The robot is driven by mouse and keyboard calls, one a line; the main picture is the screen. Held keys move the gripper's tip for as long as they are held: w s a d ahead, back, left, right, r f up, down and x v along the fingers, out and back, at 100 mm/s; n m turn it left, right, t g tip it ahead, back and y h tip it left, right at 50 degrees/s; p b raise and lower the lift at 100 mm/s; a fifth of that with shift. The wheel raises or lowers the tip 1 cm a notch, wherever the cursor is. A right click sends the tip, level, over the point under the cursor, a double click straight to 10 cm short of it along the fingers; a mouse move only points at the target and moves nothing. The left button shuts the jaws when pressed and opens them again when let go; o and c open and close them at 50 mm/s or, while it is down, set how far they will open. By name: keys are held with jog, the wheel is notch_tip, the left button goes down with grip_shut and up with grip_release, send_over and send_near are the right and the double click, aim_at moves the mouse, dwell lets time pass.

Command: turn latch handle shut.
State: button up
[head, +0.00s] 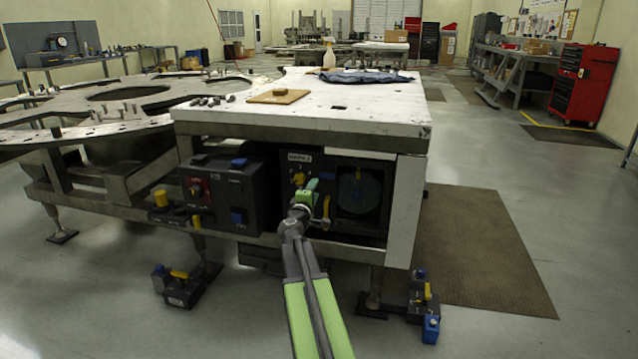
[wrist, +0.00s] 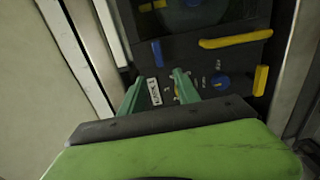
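A dark control panel (head: 346,166) sits under the white table top. It bears a yellow bar handle (head: 326,208), which may be the latch handle; it also shows in the wrist view (wrist: 235,39), up and right of my fingers. A second yellow bar (wrist: 260,80) and a blue knob (wrist: 220,82) are to the right there. My gripper (head: 308,189) is in front of the panel, left of the bar handle. In the wrist view my gripper (wrist: 156,78) has its two green fingers apart, with a white label visible between them. I see nothing held.
A second dark box (head: 225,195) with red and blue controls stands left of the panel. The table's white side post (head: 404,210) is to the right. Small devices stand on the floor at left (head: 178,287) and right (head: 424,300). The floor mat (head: 480,250) area is clear.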

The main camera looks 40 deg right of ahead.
jog(key=v, duration=0.6)
jog(key=shift+a, duration=0.2)
